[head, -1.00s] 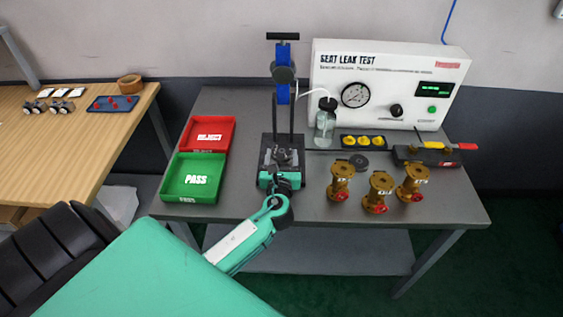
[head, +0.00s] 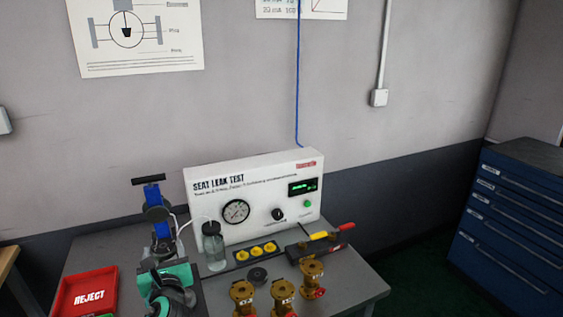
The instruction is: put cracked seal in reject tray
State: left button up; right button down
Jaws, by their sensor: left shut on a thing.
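My left gripper (head: 168,271) is at the base of the blue and black test stand (head: 158,222), in the lower left of the head view. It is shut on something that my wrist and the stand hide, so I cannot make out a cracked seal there. The red reject tray (head: 88,294), marked REJECT, is on the grey bench to the left of the gripper, apart from it. Its visible floor looks empty, and its near edge is at the bottom of the picture. My right gripper is not in view.
The white seat leak tester (head: 258,197) stands at the back of the bench. A red-handled tool (head: 322,242) lies at right.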

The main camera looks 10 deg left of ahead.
pick_arm(q)
jog(key=s+d+f+m+t+h, duration=0.2)
jog(key=s+d+f+m+h, duration=0.4)
jog(key=s+d, duration=0.7)
notch_tip(320, 180, down, 3)
jog(key=d+h, duration=0.1)
jog(key=h, duration=0.2)
jog(key=shift+d+r+t, duration=0.2)
jog(key=shift+d+t, duration=0.1)
jog(key=shift+d, duration=0.05)
